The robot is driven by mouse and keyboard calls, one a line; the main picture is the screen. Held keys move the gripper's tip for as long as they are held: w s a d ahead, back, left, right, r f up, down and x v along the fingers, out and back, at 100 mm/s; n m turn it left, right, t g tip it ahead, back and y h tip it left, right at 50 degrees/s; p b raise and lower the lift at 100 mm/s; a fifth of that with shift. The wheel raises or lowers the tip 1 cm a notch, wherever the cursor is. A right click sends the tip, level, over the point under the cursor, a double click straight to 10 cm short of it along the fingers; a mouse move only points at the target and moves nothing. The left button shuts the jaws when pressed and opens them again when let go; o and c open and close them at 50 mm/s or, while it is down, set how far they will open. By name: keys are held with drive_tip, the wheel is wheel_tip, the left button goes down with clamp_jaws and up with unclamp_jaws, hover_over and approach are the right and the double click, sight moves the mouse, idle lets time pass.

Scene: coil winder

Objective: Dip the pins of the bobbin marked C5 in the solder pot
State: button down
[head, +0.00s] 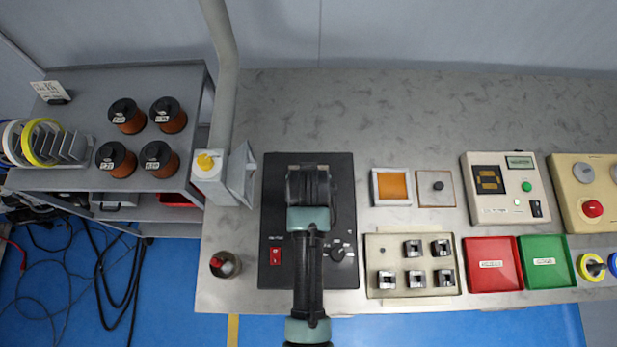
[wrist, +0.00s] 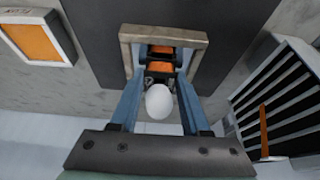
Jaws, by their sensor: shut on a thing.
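My gripper (wrist: 160,72) reaches down over the solder pot, its two blue fingers shut on a small bobbin (wrist: 161,52) with an orange winding. The bobbin is between the fingertips, inside the outline of the pot's square metal rim (wrist: 133,54). The wrist view does not show its pins, their depth, or a C5 mark. A white rounded shape (wrist: 159,101) lies between the fingers, nearer the camera. In the head view my arm covers the pot opening; the black solder unit (head: 273,215) shows around it, with a red switch and a dial.
A cream holder (head: 412,296) with several square metal pieces, an orange framed pad (head: 392,187), and red (head: 494,280) and green (head: 545,277) trays stand to the right. A fume duct (head: 240,175) stands close left of the unit, with a small jar (head: 225,264) in front.

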idle(0.4)
wheel_tip(320, 180, up, 6)
drive_tip(key=p, duration=0.5)
drive_tip(key=shift+f+p, duration=0.2)
drive_tip(key=shift+p, duration=0.2)
